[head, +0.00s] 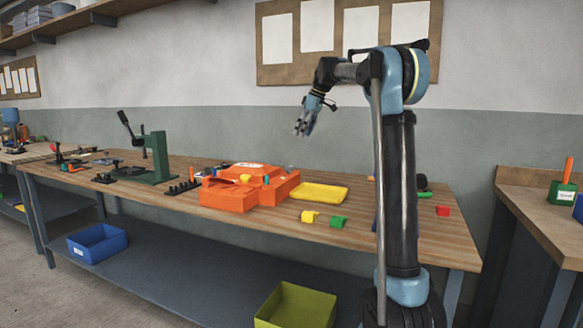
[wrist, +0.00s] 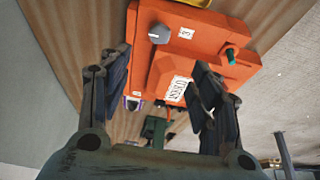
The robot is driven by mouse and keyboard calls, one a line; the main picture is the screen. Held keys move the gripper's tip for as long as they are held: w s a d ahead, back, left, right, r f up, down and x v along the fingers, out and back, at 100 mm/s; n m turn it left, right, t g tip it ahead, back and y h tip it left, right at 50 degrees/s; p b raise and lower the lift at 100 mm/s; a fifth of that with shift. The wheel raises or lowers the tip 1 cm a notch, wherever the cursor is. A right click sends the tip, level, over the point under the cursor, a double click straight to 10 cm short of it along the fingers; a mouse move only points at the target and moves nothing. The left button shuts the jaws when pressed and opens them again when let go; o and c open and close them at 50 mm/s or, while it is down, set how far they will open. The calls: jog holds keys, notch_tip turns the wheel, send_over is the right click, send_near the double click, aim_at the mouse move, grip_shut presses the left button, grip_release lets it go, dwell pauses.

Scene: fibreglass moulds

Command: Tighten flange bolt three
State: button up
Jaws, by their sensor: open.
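An orange mould (head: 228,196) with flanges stands on the wooden workbench in the head view. Yellow and blue pieces show on and beside it. The wrist view shows the mould (wrist: 155,65) from above, with a grey bolt head (wrist: 160,34) near one edge and a teal bolt (wrist: 230,54) at another. A small white label (wrist: 186,33), which seems to read 3, sits beside the grey bolt head. My gripper (head: 303,129) is open and empty, in the air above and behind the mould. Its spread fingers (wrist: 160,90) frame part of the mould, apart from it.
A green press (head: 157,158) and a black rack (head: 182,187) stand left. Bins sit on the lower shelf.

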aim_at(290, 167)
jog(key=x, duration=1.6)
jog(key=shift+w+d+f, duration=0.1)
jog(key=shift+w+f, duration=0.05)
jog(key=shift+f, duration=0.25)
jog(key=c, duration=1)
